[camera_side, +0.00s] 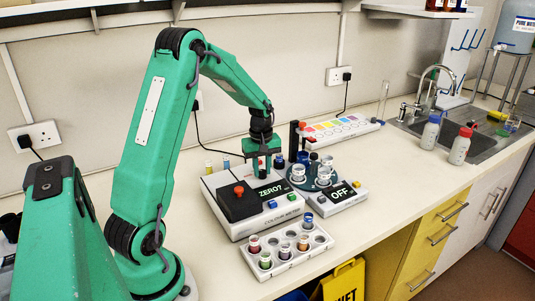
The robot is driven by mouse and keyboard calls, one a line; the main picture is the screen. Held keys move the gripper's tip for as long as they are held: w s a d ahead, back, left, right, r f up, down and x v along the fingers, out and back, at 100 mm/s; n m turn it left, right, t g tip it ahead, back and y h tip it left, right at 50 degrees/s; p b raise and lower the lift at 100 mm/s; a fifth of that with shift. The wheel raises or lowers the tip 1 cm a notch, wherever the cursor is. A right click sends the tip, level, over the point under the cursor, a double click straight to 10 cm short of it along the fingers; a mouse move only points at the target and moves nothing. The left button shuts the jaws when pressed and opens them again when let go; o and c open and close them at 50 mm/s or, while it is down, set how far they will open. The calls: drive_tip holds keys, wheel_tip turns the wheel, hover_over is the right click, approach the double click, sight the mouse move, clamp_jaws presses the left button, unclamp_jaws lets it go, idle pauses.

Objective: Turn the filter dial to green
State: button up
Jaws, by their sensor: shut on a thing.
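The white colour meter (230,225) stands on the bench in the middle of the view. It has a black lid with a red knob (239,190) and a dark display reading "ZERO?". My gripper (264,168) points straight down over the back of the meter, just behind the display. Its jaws are shut on a small part there, which appears to be the filter dial. The dial is mostly hidden by the fingers, and its colour setting cannot be read.
A round blue holder with vials (325,185) and a box reading "OFF" (347,195) stand close to the right. A vial rack (287,250) sits in front. A strip with coloured squares (340,128) lies behind. Bottles (460,146) stand near the sink. Bench space at right front is clear.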

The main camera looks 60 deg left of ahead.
sight(261, 171)
drive_tip(key=shift+m, duration=0.5)
drive_tip(key=m, duration=0.3)
drive_tip(key=shift+s+a+m, duration=0.1)
drive_tip(key=shift+m, duration=1.7)
drive_tip(key=o, duration=1)
drive_tip(key=shift+r, duration=0.1)
drive_tip(key=shift+r, duration=3.8)
